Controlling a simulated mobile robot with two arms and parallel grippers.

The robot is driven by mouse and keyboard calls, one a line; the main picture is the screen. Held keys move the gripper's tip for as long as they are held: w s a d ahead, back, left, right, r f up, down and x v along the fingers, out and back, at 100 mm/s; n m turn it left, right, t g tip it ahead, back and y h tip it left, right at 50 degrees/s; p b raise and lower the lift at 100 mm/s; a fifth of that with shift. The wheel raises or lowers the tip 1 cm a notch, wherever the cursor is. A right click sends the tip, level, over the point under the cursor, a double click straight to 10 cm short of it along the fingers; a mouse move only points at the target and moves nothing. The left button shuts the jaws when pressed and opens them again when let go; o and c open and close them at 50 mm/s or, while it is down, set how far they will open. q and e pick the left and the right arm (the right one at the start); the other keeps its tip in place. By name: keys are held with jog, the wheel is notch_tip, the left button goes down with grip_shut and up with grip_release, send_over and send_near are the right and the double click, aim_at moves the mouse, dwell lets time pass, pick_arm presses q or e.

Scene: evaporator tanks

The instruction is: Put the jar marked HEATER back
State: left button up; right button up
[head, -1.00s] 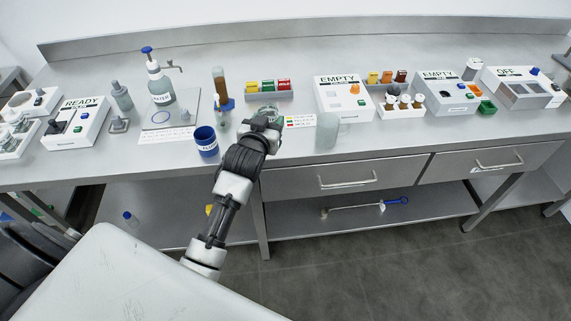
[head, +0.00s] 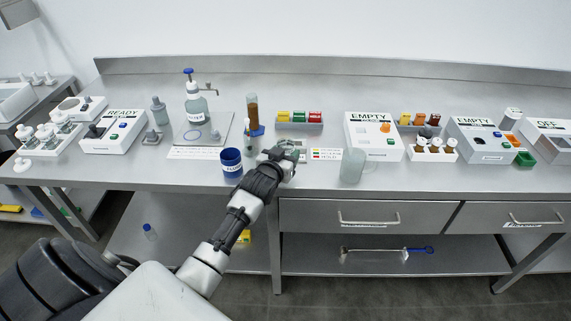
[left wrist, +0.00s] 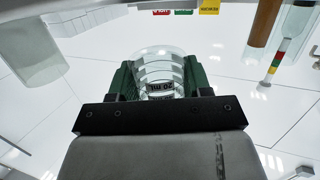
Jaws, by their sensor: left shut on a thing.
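My left gripper (head: 285,153) is over the bench, right of the blue cup. In the left wrist view, its green-padded fingers (left wrist: 158,82) are shut on a clear glass vessel (left wrist: 160,66) with a dark label that seems to read 20 ML, upside down in that view. In the head view the gripper mostly hides this vessel. I cannot read HEATER on any jar. A clear, frosted-looking jar (head: 352,166) stands on the bench just right of the gripper, with no readable mark. My right gripper is out of view.
The blue cup (head: 232,162), a pump bottle marked WATER (head: 196,106), and a brown column (head: 253,112) stand left of the gripper. A rack of coloured blocks (head: 299,120) is behind. Boxes marked EMPTY (head: 372,140) and READY (head: 115,133) flank them. The front edge has free room.

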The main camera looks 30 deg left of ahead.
pick_arm(q)
jog(key=shift+a+f, duration=0.15)
jog(key=shift+f, duration=1.9)
jog(key=o, duration=1)
jog(key=shift+f, duration=0.15)
jog(key=shift+r, duration=0.25)
jog(key=shift+s+f, duration=0.1)
jog(key=shift+s, duration=0.25)
jog(key=v, duration=1.1)
jog(key=shift+s, duration=0.2)
